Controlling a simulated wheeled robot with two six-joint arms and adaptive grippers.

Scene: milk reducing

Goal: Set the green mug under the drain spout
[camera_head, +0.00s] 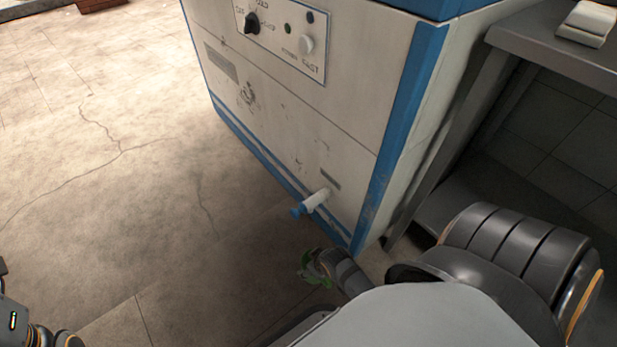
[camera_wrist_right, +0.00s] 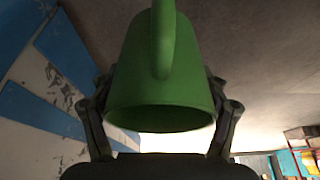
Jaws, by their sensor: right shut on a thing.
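The green mug (camera_wrist_right: 180,75) is gripped between the two fingers of my right gripper (camera_wrist_right: 160,92) in the right wrist view. Its handle faces the camera and its rim is at the lower side of the picture. In the head view only a small part of the mug (camera_head: 308,272) shows, partly hidden by my right gripper (camera_head: 322,265). The drain spout (camera_head: 315,201), white with a blue tip, sticks out low on the machine's front. In the head view the mug appears below the spout's tip, apart from it; the depth between them is hard to tell. My left gripper is not visible.
The white and blue machine (camera_head: 290,110) stands on the cracked tiled floor (camera_head: 110,180). A grey table (camera_head: 545,45) is close on its right, beside my right arm. The floor to the left of the machine is clear. Part of my left arm shows at the lower left.

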